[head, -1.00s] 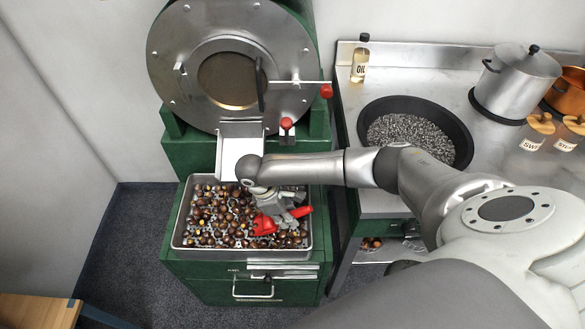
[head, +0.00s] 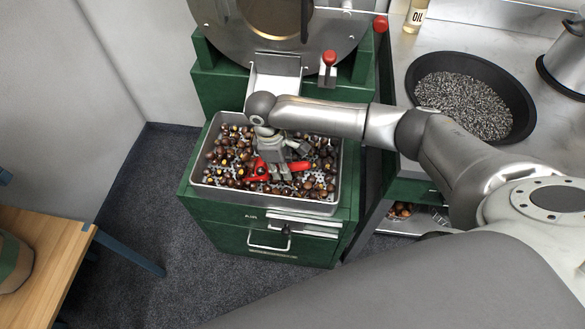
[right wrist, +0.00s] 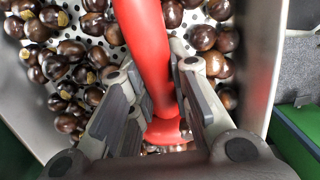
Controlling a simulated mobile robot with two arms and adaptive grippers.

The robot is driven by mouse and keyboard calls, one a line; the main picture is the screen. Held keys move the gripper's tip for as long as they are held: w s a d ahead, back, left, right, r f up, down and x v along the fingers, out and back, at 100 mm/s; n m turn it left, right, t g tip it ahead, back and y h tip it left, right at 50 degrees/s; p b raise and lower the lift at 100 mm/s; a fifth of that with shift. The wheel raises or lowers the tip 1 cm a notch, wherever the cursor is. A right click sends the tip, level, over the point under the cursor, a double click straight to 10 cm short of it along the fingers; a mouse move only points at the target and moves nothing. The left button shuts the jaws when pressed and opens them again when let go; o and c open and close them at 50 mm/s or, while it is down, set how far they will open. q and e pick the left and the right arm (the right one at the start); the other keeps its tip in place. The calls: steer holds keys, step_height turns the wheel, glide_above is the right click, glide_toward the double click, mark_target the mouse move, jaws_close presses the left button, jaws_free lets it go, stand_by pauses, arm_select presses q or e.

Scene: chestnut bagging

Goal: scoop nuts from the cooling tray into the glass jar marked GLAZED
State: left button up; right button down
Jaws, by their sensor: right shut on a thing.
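The cooling tray (head: 197,187) is a metal tray with a perforated floor, holding many brown nuts (head: 222,163). A red scoop (head: 300,166) is among the nuts near the tray's middle. My right gripper (head: 276,172) reaches down into the tray and is shut on the scoop's handle. In the right wrist view the red handle (right wrist: 147,40) runs between the two fingers (right wrist: 155,105), with nuts on both sides. Whether the scoop holds nuts cannot be told. The jar marked GLAZED and my left gripper are not in view.
The roaster drum (head: 275,20) and its chute (head: 275,75) stand behind the tray. A dark pan of grey grains (head: 470,105) and an oil bottle (head: 417,15) are on the right counter. A wooden table (head: 45,250) is at the left. Carpet (head: 150,215) lies between.

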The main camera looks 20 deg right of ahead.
steer(key=shift+t+y, duration=0.3)
steer(key=shift+y, duration=0.1)
steer(key=w+a, duration=0.2)
steer(key=a, duration=0.1)
steer(key=shift+w+a+f, duration=0.15)
steer(key=shift+a+f, duration=0.1)
steer(key=shift+f, duration=0.15)
step_height(320, 180, up, 3)
steer(key=t+y+p, duration=0.1)
steer(key=y+p, duration=0.1)
steer(key=p, duration=0.2)
steer(key=shift+d+r, duration=0.1)
steer(key=shift+d, duration=0.05)
steer(key=shift+d+r+t+p, duration=0.15)
steer(key=shift+r+t+p, duration=0.15)
steer(key=shift+r+p, duration=0.55)
steer(key=shift+s+d+r+y+p, duration=0.25)
steer(key=shift+r+p, duration=0.35)
steer(key=shift+p, duration=0.45)
steer(key=shift+s+d+r+y+p, duration=0.15)
steer(key=shift+s+d+r+p, duration=0.35)
steer(key=shift+p, duration=0.55)
steer(key=shift+w+a+r, duration=0.1)
steer(key=shift+w+a, duration=0.05)
